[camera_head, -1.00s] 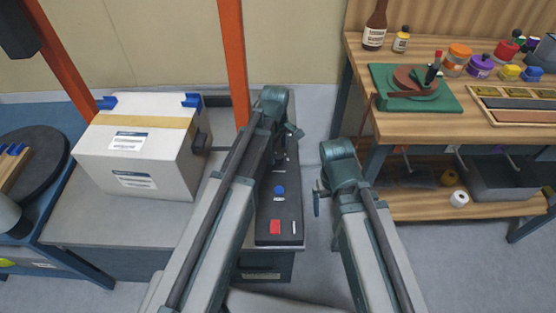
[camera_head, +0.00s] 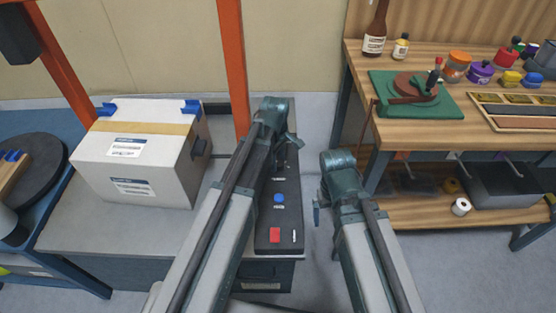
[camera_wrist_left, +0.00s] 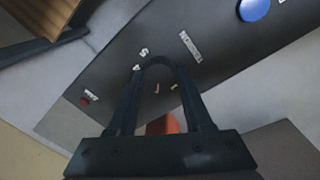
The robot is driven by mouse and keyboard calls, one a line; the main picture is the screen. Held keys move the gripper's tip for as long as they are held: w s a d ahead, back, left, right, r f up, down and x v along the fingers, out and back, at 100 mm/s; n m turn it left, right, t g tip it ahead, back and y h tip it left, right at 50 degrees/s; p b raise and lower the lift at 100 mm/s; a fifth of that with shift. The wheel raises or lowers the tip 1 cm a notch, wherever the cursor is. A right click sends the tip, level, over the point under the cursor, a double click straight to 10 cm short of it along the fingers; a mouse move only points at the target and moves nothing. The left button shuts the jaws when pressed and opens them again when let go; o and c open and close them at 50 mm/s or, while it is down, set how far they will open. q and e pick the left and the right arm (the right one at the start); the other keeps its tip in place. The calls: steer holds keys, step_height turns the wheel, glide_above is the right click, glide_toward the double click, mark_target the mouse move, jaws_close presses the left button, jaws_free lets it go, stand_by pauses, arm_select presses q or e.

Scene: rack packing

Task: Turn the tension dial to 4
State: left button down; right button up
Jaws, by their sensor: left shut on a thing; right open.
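The dark control panel (camera_head: 263,225) lies on a grey stand in the middle of the head view; it also shows in the left wrist view (camera_wrist_left: 225,60). My left gripper (camera_head: 281,158) is over its far part. In the left wrist view my left gripper (camera_wrist_left: 157,66) has its fingertips down at the panel, among white scale digits, with a 5 and a 4 near the tips. It is shut on the dial, which the fingers mostly hide; its pointer setting cannot be read. My right gripper (camera_head: 317,205) is open and empty, right of the panel.
A white carton (camera_head: 150,165) stands left, beside an orange post (camera_head: 235,65). A wooden workbench (camera_head: 430,130) with jars stands right.

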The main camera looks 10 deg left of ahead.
arm_select(q)
steer(key=m, duration=0.4)
steer(key=shift+w+m, duration=0.1)
steer(key=shift+m, duration=0.3)
steer(key=m, duration=0.4)
steer(key=shift+m+g+h, duration=0.3)
steer(key=m, duration=0.4)
steer(key=shift+w+m, duration=0.1)
steer(key=shift+m, duration=2)
steer(key=shift+g, duration=0.3)
steer(key=shift+c, duration=1.6)
jaws_free()
